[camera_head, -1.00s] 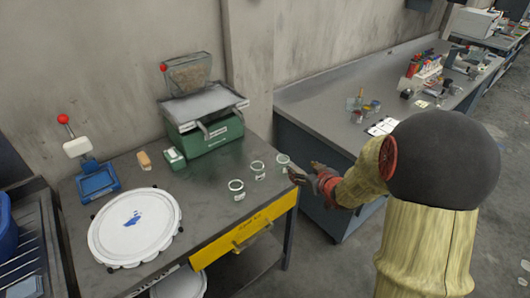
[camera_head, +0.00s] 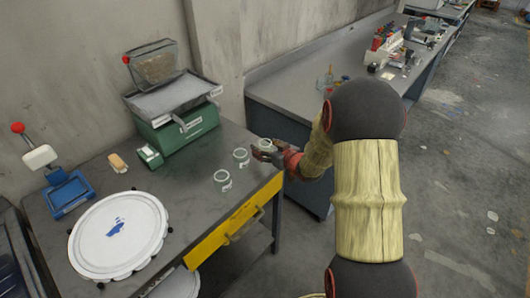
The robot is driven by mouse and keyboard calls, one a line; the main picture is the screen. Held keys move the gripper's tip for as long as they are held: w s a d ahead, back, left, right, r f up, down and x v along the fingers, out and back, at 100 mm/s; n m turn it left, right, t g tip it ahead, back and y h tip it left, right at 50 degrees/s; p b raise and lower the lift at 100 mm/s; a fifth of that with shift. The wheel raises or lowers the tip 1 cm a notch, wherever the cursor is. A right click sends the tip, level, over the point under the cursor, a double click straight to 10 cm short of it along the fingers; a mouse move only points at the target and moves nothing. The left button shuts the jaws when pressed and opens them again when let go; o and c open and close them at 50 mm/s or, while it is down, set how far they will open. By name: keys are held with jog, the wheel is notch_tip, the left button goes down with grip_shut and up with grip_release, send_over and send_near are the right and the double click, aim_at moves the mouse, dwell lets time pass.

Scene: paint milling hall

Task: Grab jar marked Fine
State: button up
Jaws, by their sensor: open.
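Three small glass jars with pale labels stand in a slanted row near the right end of the grey workbench (camera_head: 190,160). They are the near jar (camera_head: 222,181), the middle jar (camera_head: 241,158) and the far-right jar (camera_head: 266,144). The label writing is too small to read, so I cannot tell which is marked Fine. My gripper (camera_head: 263,153) is open at the far-right jar, coming in from the right. Its fingers partly cover that jar; I cannot tell whether they touch it. The other two jars are clear of it, to the left.
A green machine with a grey tray and clear hopper (camera_head: 164,110) stands behind the jars. A round white lid (camera_head: 119,235), a blue hand press (camera_head: 66,190) and a small wood-coloured block (camera_head: 118,163) are further left. A yellow drawer front (camera_head: 225,235) edges the bench. Another bench (camera_head: 290,85) stands behind.

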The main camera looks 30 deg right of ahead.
jog(key=shift+w+f, duration=0.15)
jog(key=shift+w, duration=0.1)
jog(key=shift+c, duration=1.2)
jog(key=c, duration=0.9)
jog(key=shift+r, duration=0.2)
jog(key=shift+c, duration=0.2)
